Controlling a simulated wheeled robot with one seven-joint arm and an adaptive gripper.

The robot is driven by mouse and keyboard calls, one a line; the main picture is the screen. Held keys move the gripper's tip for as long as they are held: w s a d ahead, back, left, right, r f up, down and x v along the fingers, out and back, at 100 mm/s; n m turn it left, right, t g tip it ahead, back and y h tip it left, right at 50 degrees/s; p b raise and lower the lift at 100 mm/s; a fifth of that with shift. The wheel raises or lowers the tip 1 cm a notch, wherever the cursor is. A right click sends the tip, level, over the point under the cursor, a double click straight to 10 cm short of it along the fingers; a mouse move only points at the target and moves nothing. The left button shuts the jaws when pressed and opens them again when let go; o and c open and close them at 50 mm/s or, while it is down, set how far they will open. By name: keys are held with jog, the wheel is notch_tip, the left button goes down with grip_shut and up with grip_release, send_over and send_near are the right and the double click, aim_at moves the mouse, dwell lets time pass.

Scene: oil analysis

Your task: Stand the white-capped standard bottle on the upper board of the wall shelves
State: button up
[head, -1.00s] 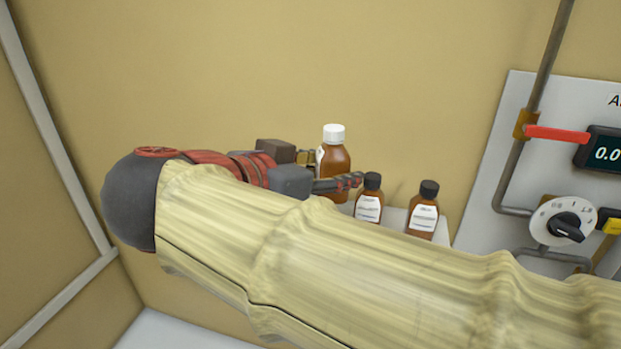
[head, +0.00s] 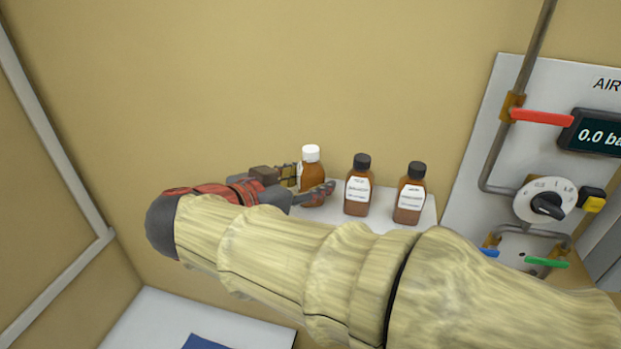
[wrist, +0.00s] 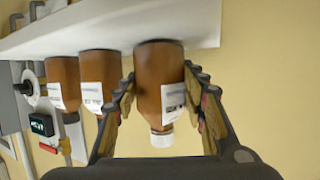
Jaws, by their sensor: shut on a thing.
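The white-capped brown bottle (head: 312,176) is upright between the fingers of my gripper (head: 308,184), which is shut on it. It stands at the left part of the white upper board (head: 385,232), left of two black-capped bottles. In the wrist view, which is upside down, the white-capped bottle (wrist: 158,75) sits between both fingers of my gripper (wrist: 160,92), with its base at the board (wrist: 120,22). I cannot tell whether the base touches the board. My arm hides part of the board's front in the head view.
Two black-capped brown bottles, a nearer one (head: 357,188) and one farther right (head: 410,195), stand close by on the board. A grey panel (head: 480,150) with a red lever, dial and display is at the right. A white surface (head: 160,315) with a blue item lies below.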

jog(key=shift+w+f, duration=0.1)
jog(key=o, duration=1.3)
jog(key=shift+c, duration=0.2)
jog(key=shift+a, duration=0.1)
jog(key=b+v, duration=0.2)
jog(key=v, duration=1)
